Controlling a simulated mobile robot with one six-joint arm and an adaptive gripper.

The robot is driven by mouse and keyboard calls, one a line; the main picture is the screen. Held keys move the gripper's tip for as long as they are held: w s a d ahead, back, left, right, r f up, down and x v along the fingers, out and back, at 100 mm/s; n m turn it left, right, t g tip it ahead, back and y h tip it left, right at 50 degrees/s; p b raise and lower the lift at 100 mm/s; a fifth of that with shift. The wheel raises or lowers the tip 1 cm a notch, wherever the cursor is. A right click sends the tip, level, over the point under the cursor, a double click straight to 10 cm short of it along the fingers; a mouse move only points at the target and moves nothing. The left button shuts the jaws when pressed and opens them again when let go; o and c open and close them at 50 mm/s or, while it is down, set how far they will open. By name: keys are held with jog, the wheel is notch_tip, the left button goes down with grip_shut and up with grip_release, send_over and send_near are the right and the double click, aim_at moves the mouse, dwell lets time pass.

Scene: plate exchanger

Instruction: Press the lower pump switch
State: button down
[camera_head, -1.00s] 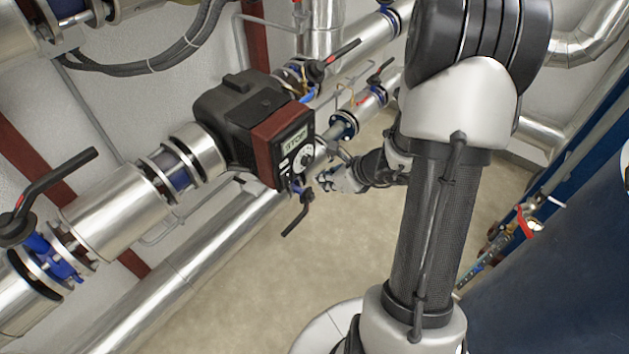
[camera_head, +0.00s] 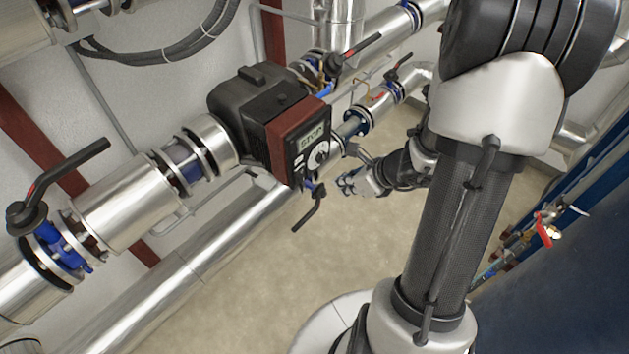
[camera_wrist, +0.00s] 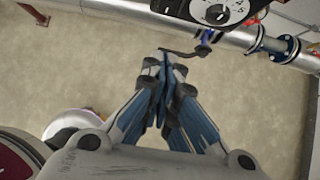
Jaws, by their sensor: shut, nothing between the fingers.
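The pump (camera_head: 265,120) is a black body with a dark red band and a black front panel, set in the silver pipe line left of my arm. Its panel (camera_head: 313,148) has a display reading STOP and a round white dial (camera_head: 318,154). In the wrist view the dial (camera_wrist: 216,12) is at the top, partly cut off. Which part is the lower switch I cannot tell. My gripper (camera_head: 346,184) is shut and empty, just right of and below the panel, apart from it. In the wrist view my gripper (camera_wrist: 163,85) points up toward the pump, with its fingers together.
A black valve lever (camera_head: 309,210) hangs just below the panel, close to my gripper. Another lever (camera_head: 360,45) stands above right of the pump. A silver pipe (camera_head: 205,265) runs along the lower left. Beige floor (camera_head: 270,270) lies open below.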

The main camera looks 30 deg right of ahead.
aim_at(302, 175)
jog(key=w+r+b+x, duration=0.1)
jog(key=b+x, duration=0.3)
jog(key=x, duration=0.9)
jog(key=shift+w+a+r, duration=0.4)
jog(key=shift+w, duration=0.1)
jog(key=shift+w+a+f+b, duration=0.1)
jog(key=shift+w+f+b, duration=0.1)
jog(key=shift+w+b, duration=0.25)
jog(key=shift+s+r, duration=0.1)
